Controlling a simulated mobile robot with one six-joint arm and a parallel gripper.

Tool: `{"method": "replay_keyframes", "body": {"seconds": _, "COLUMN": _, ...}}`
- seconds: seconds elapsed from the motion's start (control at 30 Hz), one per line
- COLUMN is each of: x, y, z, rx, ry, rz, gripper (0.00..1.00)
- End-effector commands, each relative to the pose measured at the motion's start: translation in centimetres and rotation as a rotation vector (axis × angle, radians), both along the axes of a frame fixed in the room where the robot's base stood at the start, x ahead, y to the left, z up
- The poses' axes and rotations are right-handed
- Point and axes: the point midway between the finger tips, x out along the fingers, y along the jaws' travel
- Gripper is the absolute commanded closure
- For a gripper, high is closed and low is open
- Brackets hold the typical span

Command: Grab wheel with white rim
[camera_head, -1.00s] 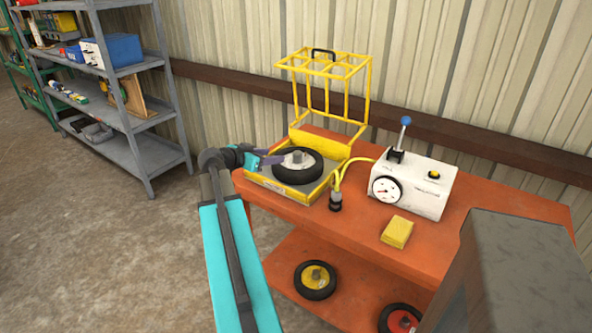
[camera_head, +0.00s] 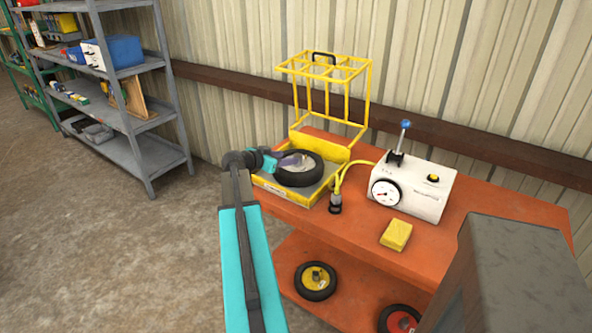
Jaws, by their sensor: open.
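The wheel with the white rim (camera_head: 308,177) has a black tyre and lies flat in a yellow tray (camera_head: 306,200) on the orange bench. My gripper (camera_head: 300,160) is at the wheel's left side, with its fingers over the rim near the grey centre hub. The gripper is open. It hides the left part of the rim, and I cannot tell whether the fingers touch the hub.
A yellow cage lid (camera_head: 328,66) stands raised behind the tray. A white gauge box (camera_head: 425,190) with a yellow hose and a yellow block (camera_head: 396,235) are on the orange bench (camera_head: 480,215). A yellow-rimmed wheel (camera_head: 316,281) and a red-rimmed wheel (camera_head: 400,320) lie on the lower shelf.

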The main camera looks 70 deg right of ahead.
Motion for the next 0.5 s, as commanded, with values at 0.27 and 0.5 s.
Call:
{"method": "replay_keyframes", "body": {"seconds": 0.27, "x": -0.23, "y": -0.58, "z": -0.28, "rx": 0.0, "ry": 0.0, "rz": 0.0, "gripper": 0.51}}
{"method": "replay_keyframes", "body": {"seconds": 0.5, "x": -0.34, "y": -0.74, "z": -0.31, "rx": 0.0, "ry": 0.001, "rz": -0.001, "gripper": 0.51}}
